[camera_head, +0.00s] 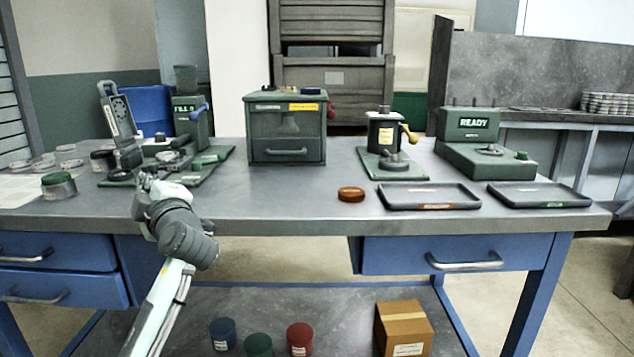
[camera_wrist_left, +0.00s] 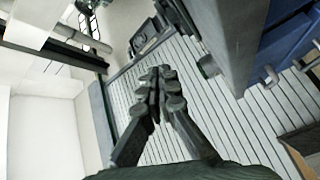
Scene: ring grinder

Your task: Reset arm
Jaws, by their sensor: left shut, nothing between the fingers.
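My left arm comes in from the lower left in the head view. Its gripper (camera_head: 146,183) is at the front edge of the grey workbench (camera_head: 285,205), in front of the green fixture at the left. In the left wrist view the gripper (camera_wrist_left: 157,85) has its fingers together, with nothing between them. That view looks out past the blue bench parts toward a slatted grey surface and a pale wall. My right gripper does not show in either view.
On the bench stand a green fill machine (camera_head: 188,125), a green drawer box (camera_head: 287,130), a yellow-handled press (camera_head: 385,135) and a READY station (camera_head: 470,130). A brown ring-like piece (camera_head: 351,194) and two dark trays (camera_head: 428,196) lie near the front edge. The front middle is clear.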

